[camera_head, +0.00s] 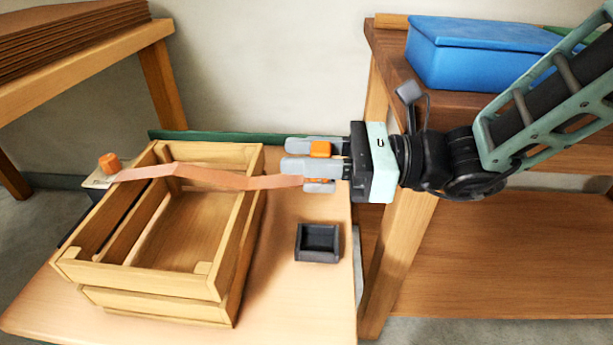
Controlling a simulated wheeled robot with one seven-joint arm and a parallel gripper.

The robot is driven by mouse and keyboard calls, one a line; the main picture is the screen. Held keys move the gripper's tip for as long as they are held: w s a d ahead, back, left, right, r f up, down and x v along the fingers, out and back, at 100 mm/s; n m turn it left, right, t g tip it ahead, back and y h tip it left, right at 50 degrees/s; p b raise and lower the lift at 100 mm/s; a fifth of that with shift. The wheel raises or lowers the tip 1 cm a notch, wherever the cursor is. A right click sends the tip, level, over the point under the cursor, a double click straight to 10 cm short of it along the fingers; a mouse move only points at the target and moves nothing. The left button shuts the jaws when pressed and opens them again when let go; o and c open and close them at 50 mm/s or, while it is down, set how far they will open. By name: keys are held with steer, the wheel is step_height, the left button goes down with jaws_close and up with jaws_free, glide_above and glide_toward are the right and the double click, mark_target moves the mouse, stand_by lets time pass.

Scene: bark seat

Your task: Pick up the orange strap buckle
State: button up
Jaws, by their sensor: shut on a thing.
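My gripper (290,155) is at the centre of the view, over the right part of the table, to the right of the wooden crate. Its grey fingers are shut on the orange strap buckle (320,149), which shows between them; more orange shows just below the lower finger. The fingers hide much of the buckle. A flat orange strap (225,179) runs from the gripper leftward over the crate to an orange knob (109,163) at the crate's far left.
The slatted wooden crate (232,290) stands on the pale table (290,310). A small dark open box (318,243) sits right of it, below my gripper. A wooden shelf unit (400,240) with a blue box (465,55) stands at the right. Another wooden table is at upper left.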

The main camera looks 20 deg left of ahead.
step_height(320, 180, up, 14)
steer(key=p, duration=0.4)
steer(key=shift+r, duration=0.15)
